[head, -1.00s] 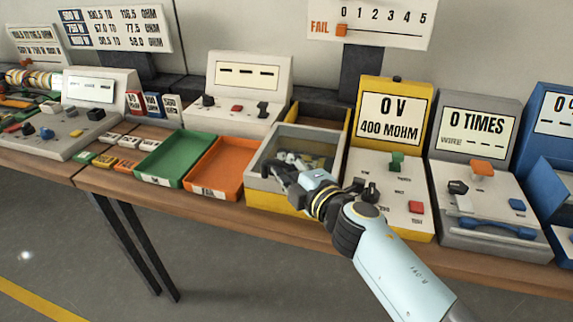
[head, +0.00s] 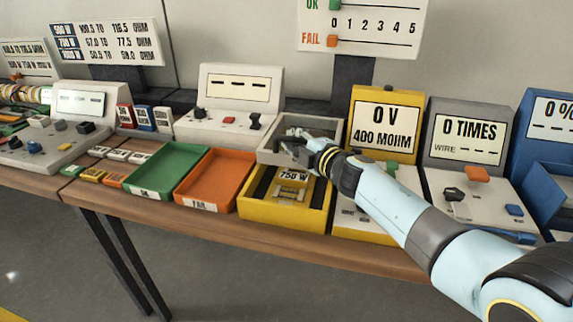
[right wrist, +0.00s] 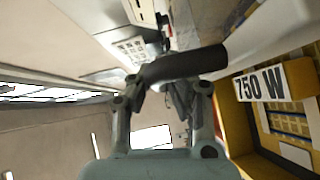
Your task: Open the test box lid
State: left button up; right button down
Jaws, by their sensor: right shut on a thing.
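The yellow test box (head: 282,217) stands on the bench with its inside showing. Its grey-framed lid (head: 270,156) is swung up and back behind the opening. A mesh piece with a "750 W" label (head: 292,175) lies inside; the label also shows in the right wrist view (right wrist: 262,86). My right gripper (head: 292,139) is at the raised lid, shut on its dark bar handle (right wrist: 185,66), which crosses between the fingers in the right wrist view. The fingers partly hide the lid in the head view. My left gripper is out of view.
An orange FAIL tray (head: 212,180) and a green tray (head: 166,174) stand left of the box, both empty. A yellow "0 V" tester (head: 384,125) stands close on the right, under my arm. A grey "0 TIMES" tester (head: 468,137) is beyond it.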

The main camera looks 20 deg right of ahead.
jog(key=w+d+b, duration=0.1)
jog(key=w, duration=0.1)
jog(key=w+d+b, duration=0.1)
jog(key=w+d, duration=0.1)
jog(key=w+d+b, duration=0.1)
jog(key=w, duration=0.1)
jog(key=shift+w+d+r, duration=0.15)
jog(key=shift+w+d, duration=0.1)
jog(key=shift+w, duration=0.15)
jog(key=c, duration=1.7)
grip_release()
jog(key=shift+o, duration=0.7)
jog(key=shift+s, duration=0.1)
jog(key=shift+s+d, duration=0.1)
jog(key=shift+s, duration=0.35)
jog(key=v, duration=1.1)
